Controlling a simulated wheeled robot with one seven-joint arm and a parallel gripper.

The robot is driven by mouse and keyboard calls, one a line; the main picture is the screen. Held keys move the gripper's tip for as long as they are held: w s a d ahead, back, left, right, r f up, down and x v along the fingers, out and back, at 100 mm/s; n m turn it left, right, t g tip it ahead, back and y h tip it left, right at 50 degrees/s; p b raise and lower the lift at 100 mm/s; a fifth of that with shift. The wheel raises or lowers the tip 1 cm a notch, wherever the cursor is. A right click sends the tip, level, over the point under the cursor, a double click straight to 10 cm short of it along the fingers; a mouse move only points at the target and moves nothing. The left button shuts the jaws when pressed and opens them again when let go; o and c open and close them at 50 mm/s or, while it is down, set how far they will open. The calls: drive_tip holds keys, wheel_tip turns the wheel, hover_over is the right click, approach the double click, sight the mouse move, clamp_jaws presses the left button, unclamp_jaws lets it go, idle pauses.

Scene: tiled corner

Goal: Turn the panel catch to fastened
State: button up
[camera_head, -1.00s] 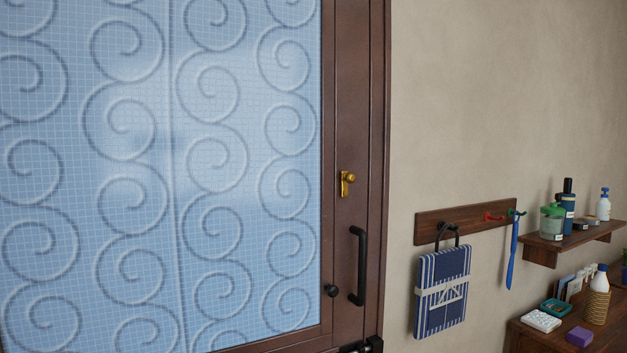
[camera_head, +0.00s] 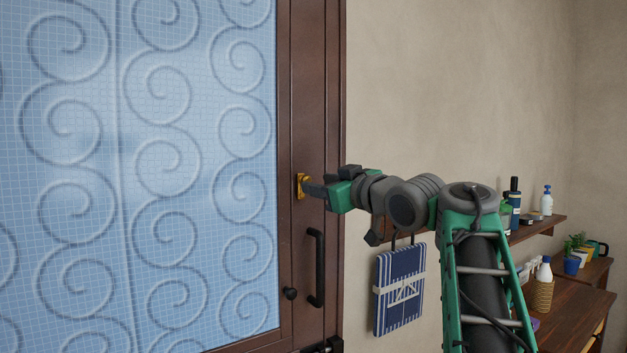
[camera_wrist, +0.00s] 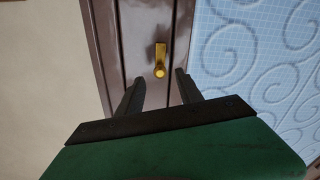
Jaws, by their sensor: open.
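The panel catch (camera_head: 301,186) is a small brass piece on the dark brown door frame, beside the blue swirl-patterned glass panel (camera_head: 150,170). In the wrist view the brass catch (camera_wrist: 160,60) shows a plate with a round knob at its lower end in that picture. My gripper (camera_head: 312,188) reaches in from the right, its fingertips close to the catch and partly covering it in the head view. In the wrist view my gripper (camera_wrist: 160,82) has its two dark fingers apart with nothing between them, and the knob lies just beyond the fingertips, roughly centred. I cannot see contact.
A blue striped bag (camera_head: 400,290) hangs on the wall under my arm. Shelves (camera_head: 540,228) with bottles and pots stand to the right.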

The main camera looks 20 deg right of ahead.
drive_tip(key=w, duration=0.3)
drive_tip(key=shift+w+a+p, duration=0.2)
drive_tip(key=shift+a+p, duration=0.1)
drive_tip(key=shift+c, duration=0.2)
clamp_jaws()
